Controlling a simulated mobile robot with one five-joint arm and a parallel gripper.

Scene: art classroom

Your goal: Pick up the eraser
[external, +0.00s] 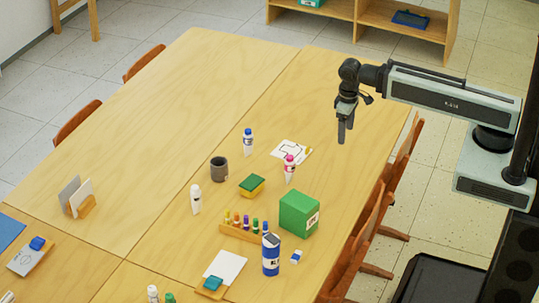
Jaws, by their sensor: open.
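A small white and blue block that looks like the eraser (296,257) lies on the wooden table (185,90) near its right edge, beside a blue cylindrical can (271,254). My gripper (345,132) hangs pointing down over the far right part of the table, well away from the eraser and above the tabletop. It is open with nothing between its fingers. The eraser is fully in view.
A green box (299,214) stands just behind the eraser. Chairs (370,225) line the right edge. The table's far half is clear.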

